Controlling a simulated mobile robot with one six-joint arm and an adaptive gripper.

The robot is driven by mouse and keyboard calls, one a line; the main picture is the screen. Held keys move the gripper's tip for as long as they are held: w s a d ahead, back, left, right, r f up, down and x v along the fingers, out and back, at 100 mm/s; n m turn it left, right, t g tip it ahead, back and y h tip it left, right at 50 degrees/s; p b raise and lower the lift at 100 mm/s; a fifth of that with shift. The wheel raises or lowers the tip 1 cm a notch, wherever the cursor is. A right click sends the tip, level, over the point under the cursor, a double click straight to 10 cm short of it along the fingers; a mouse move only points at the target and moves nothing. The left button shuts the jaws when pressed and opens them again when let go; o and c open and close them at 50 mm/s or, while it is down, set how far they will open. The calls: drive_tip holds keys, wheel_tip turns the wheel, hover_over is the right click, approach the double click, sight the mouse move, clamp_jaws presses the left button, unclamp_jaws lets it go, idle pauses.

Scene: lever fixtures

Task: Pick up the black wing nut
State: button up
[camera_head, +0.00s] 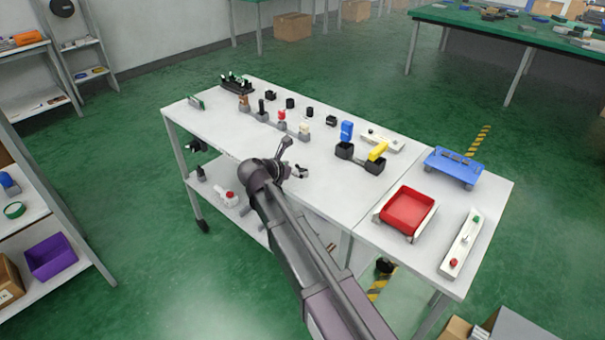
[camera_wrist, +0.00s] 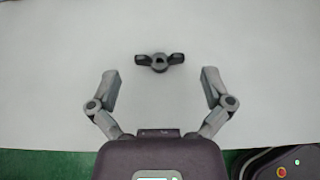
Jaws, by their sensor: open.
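The black wing nut (camera_wrist: 160,62) lies on the white tabletop in the wrist view, its two wings spread left and right around a round hub. My gripper (camera_wrist: 160,86) is open and empty, with one finger on each side of the picture. The wing nut sits centred between the fingers sideways and slightly beyond their tips, touching neither. In the head view my gripper (camera_head: 292,158) is over the near edge of the white table (camera_head: 225,135). I cannot clearly pick out the wing nut there.
Small lever fixtures and black parts stand along the table's far side. A blue-handled fixture (camera_head: 346,131) and a yellow-handled one (camera_head: 377,151) stand to the right. Further right are a red tray (camera_head: 407,210) and a blue fixture (camera_head: 452,166). The tabletop around the wing nut is clear.

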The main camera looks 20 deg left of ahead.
sight(302, 169)
drive_tip(key=shift+b+x, duration=0.3)
drive_tip(key=shift+x, duration=0.8)
drive_tip(key=c, duration=0.8)
